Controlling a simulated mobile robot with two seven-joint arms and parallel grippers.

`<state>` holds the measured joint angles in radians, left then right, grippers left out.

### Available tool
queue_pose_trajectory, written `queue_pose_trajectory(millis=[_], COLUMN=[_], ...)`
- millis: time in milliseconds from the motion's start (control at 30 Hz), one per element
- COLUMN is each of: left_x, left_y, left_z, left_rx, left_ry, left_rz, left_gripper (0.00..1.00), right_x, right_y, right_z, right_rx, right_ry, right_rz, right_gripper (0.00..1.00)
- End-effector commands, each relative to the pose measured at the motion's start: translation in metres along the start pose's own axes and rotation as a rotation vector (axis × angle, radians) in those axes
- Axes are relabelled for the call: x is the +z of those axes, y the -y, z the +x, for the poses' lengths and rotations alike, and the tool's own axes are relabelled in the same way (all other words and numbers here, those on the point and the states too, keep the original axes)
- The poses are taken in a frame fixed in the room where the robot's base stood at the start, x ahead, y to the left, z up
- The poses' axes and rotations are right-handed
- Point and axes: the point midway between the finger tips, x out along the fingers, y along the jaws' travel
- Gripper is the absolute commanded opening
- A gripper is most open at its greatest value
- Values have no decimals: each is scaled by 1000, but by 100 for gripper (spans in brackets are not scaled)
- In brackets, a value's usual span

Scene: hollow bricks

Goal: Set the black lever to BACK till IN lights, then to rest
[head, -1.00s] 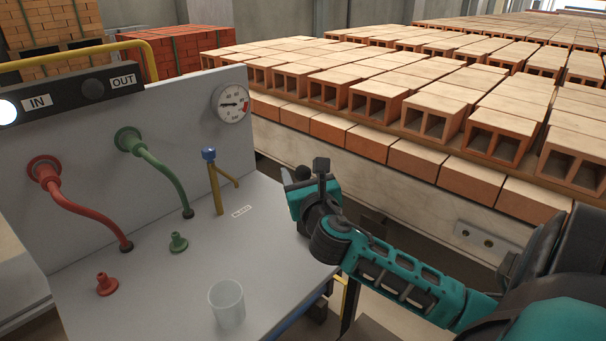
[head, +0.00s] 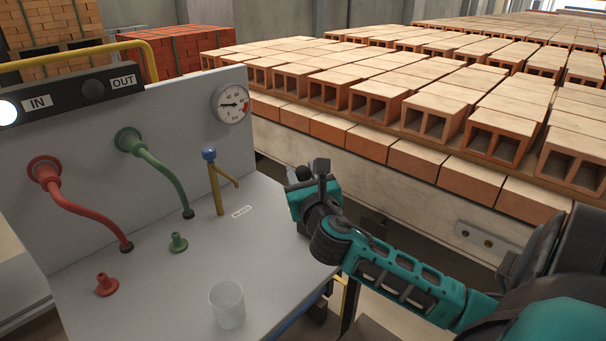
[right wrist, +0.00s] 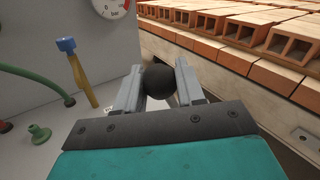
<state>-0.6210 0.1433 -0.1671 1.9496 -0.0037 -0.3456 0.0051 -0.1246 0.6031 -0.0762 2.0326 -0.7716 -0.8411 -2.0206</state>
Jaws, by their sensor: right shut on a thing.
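My right gripper (head: 301,179) is at the right edge of the grey panel's bench, seen from behind in the head view. In the right wrist view its two fingers (right wrist: 159,74) are shut on the round black knob of the black lever (right wrist: 162,86), one finger on each side. The lever's shaft is hidden. The lamp beside the IN label (head: 7,112) glows white. The lamp beside the OUT label (head: 92,89) is dark. My left gripper is not in view.
A red hose (head: 88,217) and a green hose (head: 163,176) run from the panel to the bench. A brass valve with a blue cap (head: 217,187), a clear cup (head: 227,305) and a pressure gauge (head: 231,103) are nearby. Rows of hollow bricks (head: 430,115) fill the right side.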

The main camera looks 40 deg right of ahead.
Motion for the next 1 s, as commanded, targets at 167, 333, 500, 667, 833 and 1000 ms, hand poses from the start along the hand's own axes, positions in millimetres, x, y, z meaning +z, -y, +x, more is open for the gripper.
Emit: queue_pose_trajectory(millis=[167,333,500,667,833,1000], left_x=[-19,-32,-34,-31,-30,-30], left_y=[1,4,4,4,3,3], left_z=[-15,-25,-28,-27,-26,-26], left_rx=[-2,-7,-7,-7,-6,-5], left_ry=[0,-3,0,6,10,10], left_rz=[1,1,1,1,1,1], left_gripper=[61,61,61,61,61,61], right_x=[10,10,5,3,3,4], right_y=[18,39,50,51,50,49], right_z=[10,24,31,32,31,31], right_rx=[-5,-8,-7,-7,-7,-4], right_ry=[-1,-1,-1,-2,-3,-2], right_rz=[-8,-10,-7,-5,-5,-3], right_gripper=[0,0,0,0,42,58])
